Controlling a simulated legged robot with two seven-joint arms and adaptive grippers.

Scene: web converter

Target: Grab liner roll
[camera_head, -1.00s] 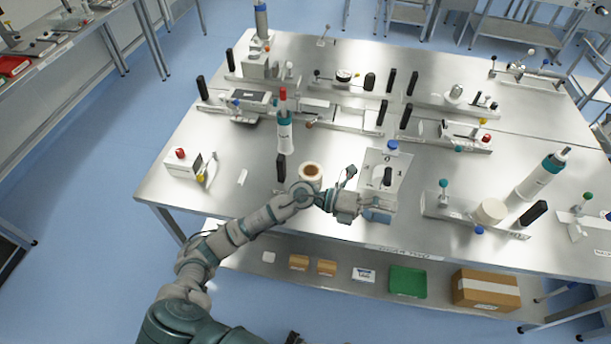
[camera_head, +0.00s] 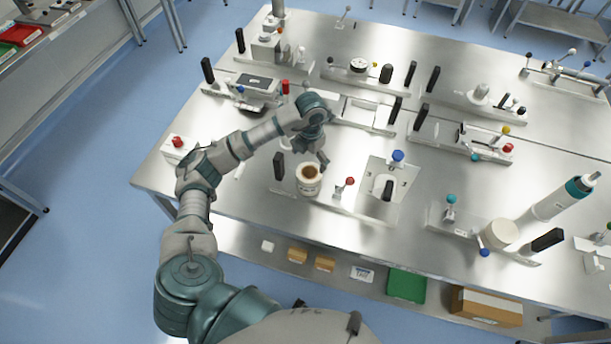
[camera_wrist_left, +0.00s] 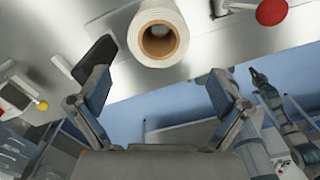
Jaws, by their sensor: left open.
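The liner roll (camera_head: 309,181) is a white roll with a brown core, standing upright on the steel table near its front edge. My left gripper (camera_head: 312,160) is just behind and above the roll in the head view, its fingers pointing down. In the left wrist view the roll (camera_wrist_left: 158,35) shows at the top centre, its core facing the camera. The open fingers of the left gripper (camera_wrist_left: 158,90) stand apart, with the roll beyond their tips and nothing between them. My right gripper is not in view.
A black upright handle (camera_head: 279,166) stands close left of the roll. A red-knobbed lever (camera_head: 348,186) and a plate with a blue knob (camera_head: 397,157) are to its right. Several fixtures fill the table behind. The lower shelf holds a green tray (camera_head: 407,285) and boxes.

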